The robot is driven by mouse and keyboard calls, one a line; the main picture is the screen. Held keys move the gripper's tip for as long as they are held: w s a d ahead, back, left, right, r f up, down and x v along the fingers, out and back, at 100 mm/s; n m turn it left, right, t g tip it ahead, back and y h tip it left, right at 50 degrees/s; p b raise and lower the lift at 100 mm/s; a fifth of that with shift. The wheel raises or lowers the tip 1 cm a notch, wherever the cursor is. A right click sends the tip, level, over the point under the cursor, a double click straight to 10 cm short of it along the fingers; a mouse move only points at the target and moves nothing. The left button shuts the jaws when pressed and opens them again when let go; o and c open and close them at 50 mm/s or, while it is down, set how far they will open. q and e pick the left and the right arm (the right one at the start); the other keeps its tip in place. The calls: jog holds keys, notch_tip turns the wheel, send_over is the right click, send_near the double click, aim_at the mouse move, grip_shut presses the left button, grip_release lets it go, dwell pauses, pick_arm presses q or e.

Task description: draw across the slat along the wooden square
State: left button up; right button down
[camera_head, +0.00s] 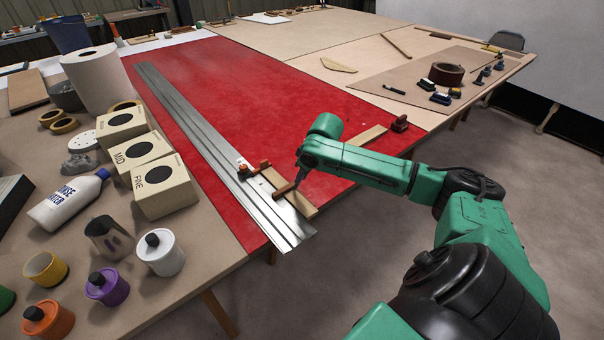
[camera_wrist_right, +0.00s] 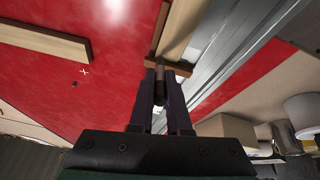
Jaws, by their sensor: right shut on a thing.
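A pale slat (camera_head: 301,204) lies at the near edge of the red table, beside the long metal rail. It also shows in the right wrist view (camera_wrist_right: 184,28). A brown wooden square (camera_head: 283,189) lies with one arm across the slat. In the right wrist view the square (camera_wrist_right: 181,67) shows that crosspiece and a thin arm along the slat's edge. My right gripper (camera_wrist_right: 161,75) is shut on a short dark-brown, pencil-like tool (camera_wrist_right: 159,92), its tip close to the crosspiece. Contact cannot be told. In the head view my right gripper (camera_head: 301,178) is just above the slat. My left gripper is out of view.
The metal rail (camera_head: 205,130) runs along the red tabletop (camera_head: 225,72). Another slat (camera_head: 366,136) lies behind my right arm, near a small brown block (camera_head: 400,123). Boxes, a bottle and jars crowd the left bench. The red top's middle is clear.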

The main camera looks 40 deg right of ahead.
jog(key=shift+f+p, duration=0.15)
jog(key=shift+p, duration=0.45)
dwell(1.4)
jog(key=shift+a+p, duration=0.2)
jog(key=shift+p, duration=0.4)
jog(key=shift+a+p, duration=0.5)
jog(key=shift+p, duration=0.7)
jog(key=shift+a+p, duration=0.75)
jog(key=shift+p, duration=1.15)
jog(key=shift+a+p, duration=0.15)
jog(key=shift+p, duration=0.3)
